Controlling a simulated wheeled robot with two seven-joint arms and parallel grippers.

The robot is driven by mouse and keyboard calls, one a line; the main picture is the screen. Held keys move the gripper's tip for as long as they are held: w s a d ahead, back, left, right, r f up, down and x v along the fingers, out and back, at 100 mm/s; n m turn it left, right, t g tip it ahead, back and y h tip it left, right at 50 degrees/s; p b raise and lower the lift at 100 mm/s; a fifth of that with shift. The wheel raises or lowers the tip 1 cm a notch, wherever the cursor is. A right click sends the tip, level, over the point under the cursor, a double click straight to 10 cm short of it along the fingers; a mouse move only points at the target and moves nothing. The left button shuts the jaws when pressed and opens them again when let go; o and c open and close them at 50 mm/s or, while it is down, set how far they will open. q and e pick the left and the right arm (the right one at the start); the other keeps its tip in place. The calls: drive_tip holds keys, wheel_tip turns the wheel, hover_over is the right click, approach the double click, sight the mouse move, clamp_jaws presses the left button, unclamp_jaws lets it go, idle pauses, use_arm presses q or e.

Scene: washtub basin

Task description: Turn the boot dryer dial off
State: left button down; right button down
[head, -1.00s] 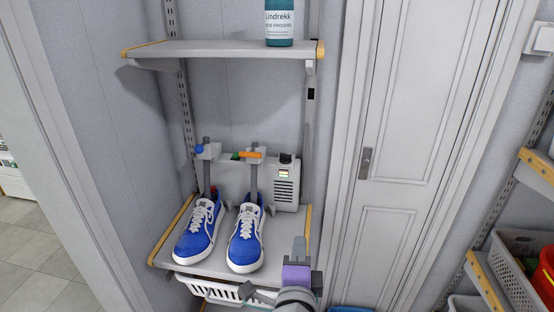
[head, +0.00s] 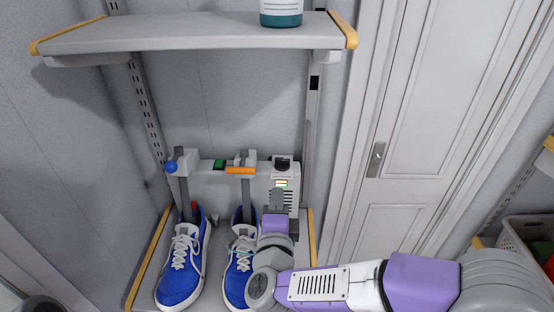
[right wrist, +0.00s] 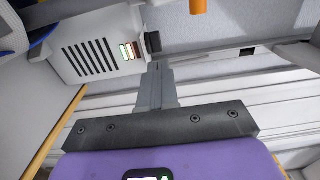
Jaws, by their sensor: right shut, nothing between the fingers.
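The boot dryer (head: 215,182) stands at the back of the lower shelf, a pale box with a vent grille and a small lit display on its right end. Its black dial (head: 282,163) sits on top of that end. In the right wrist view the dial (right wrist: 153,42) shows just beyond the fingertips, with the vented box (right wrist: 90,55) to its left. My right gripper (head: 277,196) is shut and empty in front of the grille, below the dial. I cannot see contact with the dial. My left gripper is not in view.
Two blue shoes (head: 182,268) stand before the dryer; my right arm partly covers the right shoe (head: 238,262). An orange lever (head: 240,171) is left of the dial. An upper shelf (head: 190,33) with a teal bottle (head: 281,14) overhangs. A white door (head: 430,90) is at right.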

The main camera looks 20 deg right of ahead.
sight(278, 160)
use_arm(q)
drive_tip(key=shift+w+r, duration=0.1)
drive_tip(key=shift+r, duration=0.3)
use_arm(e)
drive_tip(key=x, duration=1.1)
drive_tip(key=shift+a, duration=0.1)
